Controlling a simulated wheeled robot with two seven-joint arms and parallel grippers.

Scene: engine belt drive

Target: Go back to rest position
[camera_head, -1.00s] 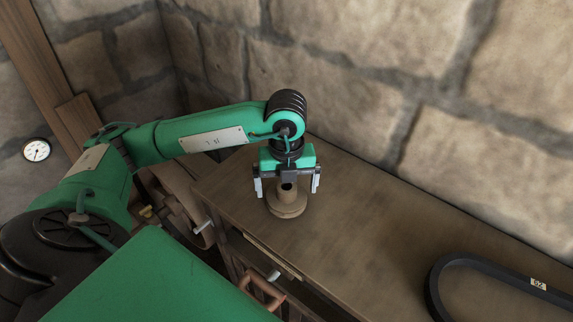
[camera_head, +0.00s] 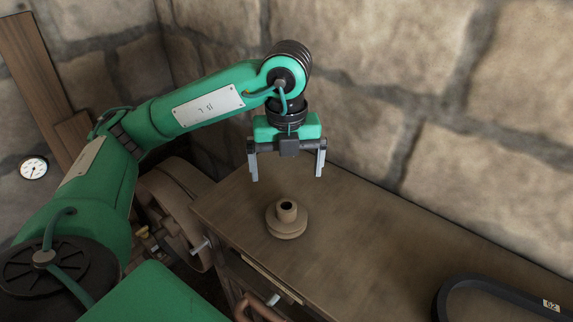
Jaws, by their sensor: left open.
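My left gripper (camera_head: 288,176) is open and empty, its two grey fingers spread wide and pointing down. It hangs above and slightly behind a brown pulley-like part (camera_head: 287,229). That part stands upright on the wooden bench (camera_head: 365,248), with a wide grooved base and a narrower hub with a dark bore. The fingers are clear of it, with a gap between. My right gripper is not in view.
A black belt (camera_head: 470,283) with a small label lies at the bench's right end. A stone wall (camera_head: 420,80) rises close behind the bench. A large wheel-like machine part (camera_head: 178,205) stands left of the bench. The middle of the bench is clear.

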